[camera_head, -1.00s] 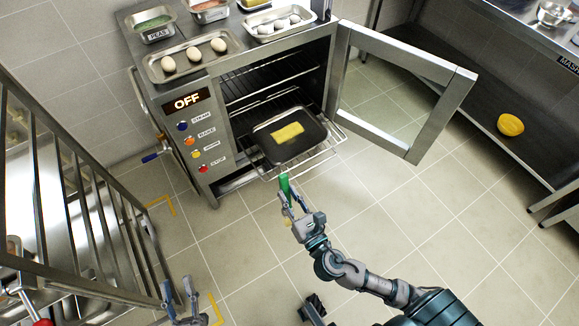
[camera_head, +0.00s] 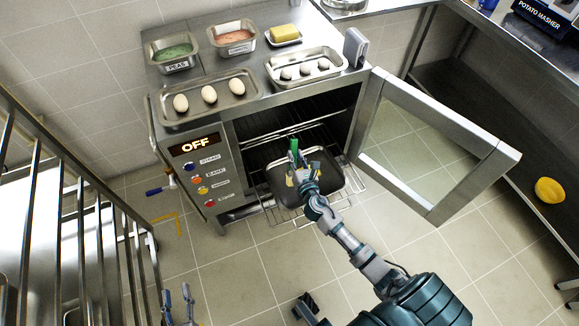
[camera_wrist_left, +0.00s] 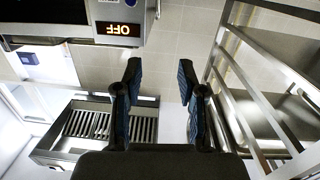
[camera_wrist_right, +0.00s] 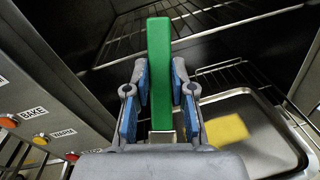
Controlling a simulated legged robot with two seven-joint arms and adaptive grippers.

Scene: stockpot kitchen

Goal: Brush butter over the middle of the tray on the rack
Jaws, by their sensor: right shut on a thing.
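The dark tray (camera_head: 325,168) sits on the pulled-out oven rack (camera_head: 352,180). A yellow patch (camera_wrist_right: 226,129) lies on its floor in the right wrist view; in the head view my gripper mostly covers it. My right gripper (camera_head: 297,168) is shut on a brush with a green handle (camera_wrist_right: 159,60), over the tray's left part in the head view. The handle stands up between the fingers; a metal band shows below it, and the bristles are hidden. My left gripper (camera_wrist_left: 158,75) is open and empty, low at the left in the head view (camera_head: 178,298).
The oven door (camera_head: 430,150) stands open to the right. On the oven top are an egg tray (camera_head: 235,104), a tray of small pale items (camera_head: 320,58), bins of green and pink food, and a yellow block (camera_head: 285,32) on a dish. A railing (camera_head: 70,210) is at left.

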